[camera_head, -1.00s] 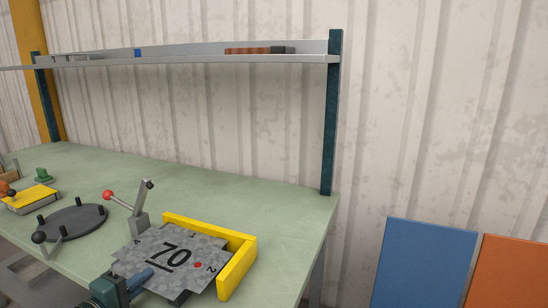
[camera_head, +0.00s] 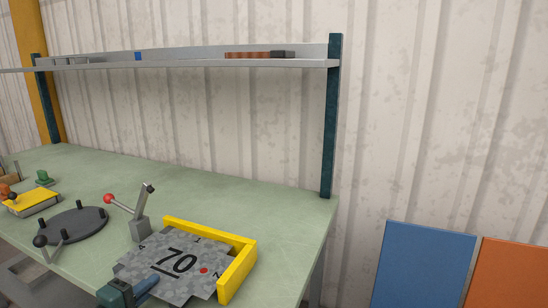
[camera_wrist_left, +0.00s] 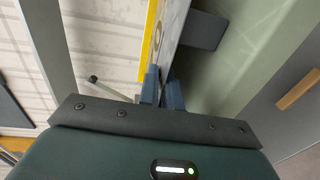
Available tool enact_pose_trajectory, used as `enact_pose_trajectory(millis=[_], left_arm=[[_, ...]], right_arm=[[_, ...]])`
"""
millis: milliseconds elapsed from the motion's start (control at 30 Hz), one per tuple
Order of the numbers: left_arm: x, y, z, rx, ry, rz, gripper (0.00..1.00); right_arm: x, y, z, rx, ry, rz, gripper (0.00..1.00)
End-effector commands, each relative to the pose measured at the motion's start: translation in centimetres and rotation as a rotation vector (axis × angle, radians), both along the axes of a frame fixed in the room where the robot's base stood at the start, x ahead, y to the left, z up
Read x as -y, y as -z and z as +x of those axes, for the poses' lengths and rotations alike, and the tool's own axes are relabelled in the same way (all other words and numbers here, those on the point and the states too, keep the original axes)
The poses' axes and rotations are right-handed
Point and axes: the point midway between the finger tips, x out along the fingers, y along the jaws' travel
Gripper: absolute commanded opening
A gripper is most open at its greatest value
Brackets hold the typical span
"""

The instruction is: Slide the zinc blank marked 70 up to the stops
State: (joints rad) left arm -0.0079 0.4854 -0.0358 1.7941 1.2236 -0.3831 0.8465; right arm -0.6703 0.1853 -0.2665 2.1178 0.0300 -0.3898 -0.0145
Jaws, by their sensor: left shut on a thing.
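The zinc blank (camera_head: 188,251) is a mottled grey notched plate marked 70, with small figures and a red dot. It lies beside the yellow L-shaped stops (camera_head: 238,270), which run along its back and right sides. Its right edge is close to the right stop; I cannot tell if they touch. My left gripper (camera_head: 146,286) is shut on the blank's near-left edge. In the left wrist view the blue fingers (camera_wrist_left: 162,92) pinch the plate (camera_wrist_left: 172,35), seen nearly edge-on, with a yellow strip beside it. My right gripper is out of view.
A lever with a red knob (camera_head: 109,198) stands just left of the stops. A dark round plate with pegs (camera_head: 75,225) and a yellow block (camera_head: 34,201) lie further left. The green bench top (camera_head: 230,193) is clear behind the stops. A shelf (camera_head: 190,63) hangs above.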

Motion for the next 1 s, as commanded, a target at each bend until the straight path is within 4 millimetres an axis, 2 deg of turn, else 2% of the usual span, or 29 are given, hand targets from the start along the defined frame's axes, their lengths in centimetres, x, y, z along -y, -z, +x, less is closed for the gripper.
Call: enact_pose_trajectory(millis=[33,333,733,833,1000], left_arm=[[0.4,0.7,-0.2,-0.017,0.011,0.006,0.07],[0.3,0.4,-0.1,-0.011,0.008,0.002,0.31],[0.2,0.3,-0.1,-0.008,0.006,0.001,0.31],[-0.5,0.3,-1.7,-0.01,0.006,0.004,0.31],[-1.9,-0.1,-5.2,-0.011,0.008,0.006,0.31]], right_arm=[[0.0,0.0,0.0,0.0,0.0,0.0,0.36],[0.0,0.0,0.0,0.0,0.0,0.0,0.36],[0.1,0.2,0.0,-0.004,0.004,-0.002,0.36],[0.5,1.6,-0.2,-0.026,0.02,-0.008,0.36],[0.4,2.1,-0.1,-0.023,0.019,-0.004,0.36]])
